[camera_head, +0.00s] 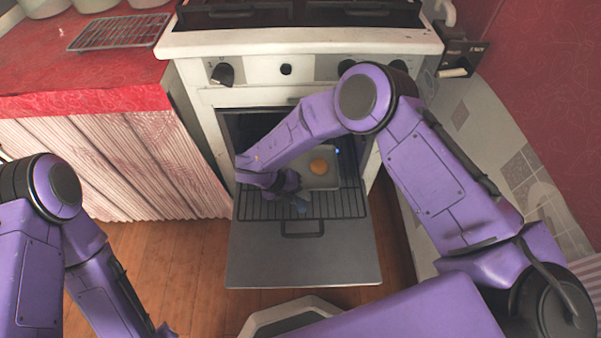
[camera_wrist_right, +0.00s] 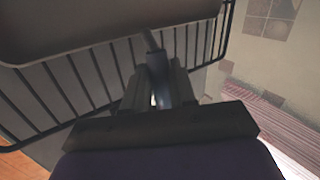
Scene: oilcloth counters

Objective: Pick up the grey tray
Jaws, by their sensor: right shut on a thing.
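The grey tray (camera_head: 325,183) sits at the front of the open oven, over the pulled-out wire rack, with a round orange-brown item (camera_head: 318,166) on it. My right gripper (camera_head: 297,198) is at the tray's near left side. In the right wrist view the tray (camera_wrist_right: 90,28) fills the top, and a narrow grey part, like a handle, runs from it between the fingers of my right gripper (camera_wrist_right: 157,75), which is shut on it. My forearm hides the tray's left part in the head view. My left arm is at the lower left; its gripper is out of view.
The oven door (camera_head: 303,262) is folded down in front of the white stove (camera_head: 300,45). The wire rack (camera_head: 345,205) lies under the tray. The red counter (camera_head: 110,80) at left bears a cooling rack (camera_head: 120,32). A tiled wall stands close at right.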

